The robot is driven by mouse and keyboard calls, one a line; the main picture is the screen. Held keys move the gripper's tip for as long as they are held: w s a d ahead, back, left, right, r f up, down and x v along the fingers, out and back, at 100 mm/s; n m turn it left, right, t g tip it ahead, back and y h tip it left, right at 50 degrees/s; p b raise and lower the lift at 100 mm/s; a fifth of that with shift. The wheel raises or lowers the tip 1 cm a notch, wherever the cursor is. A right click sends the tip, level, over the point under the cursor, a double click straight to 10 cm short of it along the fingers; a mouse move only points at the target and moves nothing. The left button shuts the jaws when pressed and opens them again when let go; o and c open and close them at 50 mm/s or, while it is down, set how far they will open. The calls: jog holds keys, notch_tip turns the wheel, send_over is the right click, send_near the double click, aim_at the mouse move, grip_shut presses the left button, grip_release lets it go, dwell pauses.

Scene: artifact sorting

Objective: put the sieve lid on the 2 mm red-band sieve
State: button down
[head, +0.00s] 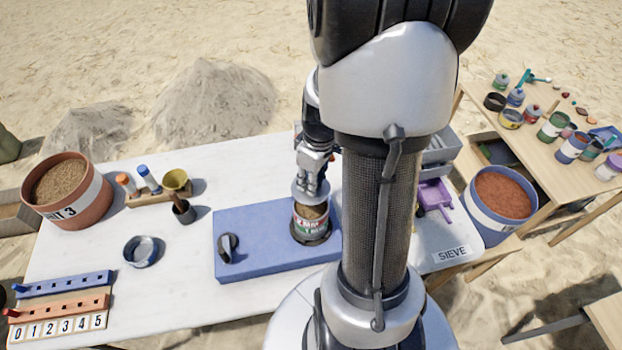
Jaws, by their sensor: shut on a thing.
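My gripper (316,182) is shut on the sieve lid (301,192), a pale grey disc, and points down over the sieve stack. The 2 mm red-band sieve (307,222) is the upper ring of the stack and stands upright on the blue base. Brown soil shows in its open top below the lid, so the lid seems to be above the rim and apart from it. A green-band sieve (312,232) shows under the red band. The gripper's fingertips are small and partly hidden by the lid.
A purple scoop (436,196) and grey trays (440,150) are at the right, beyond my arm.

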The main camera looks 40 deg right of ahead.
jog(key=shift+f+b, duration=2.6)
jog(key=shift+f, duration=0.35)
jog(key=shift+f+b, duration=0.15)
jog(key=shift+b, duration=0.35)
jog(key=shift+f+b, duration=0.3)
jog(key=shift+f, duration=0.05)
jog(key=shift+f+b, duration=0.4)
jog(key=c, duration=1.4)
grip_release()
jog(key=r, duration=0.4)
jog(key=s+r, duration=0.1)
jog(key=r, duration=0.7)
jog(key=shift+s+d, duration=0.2)
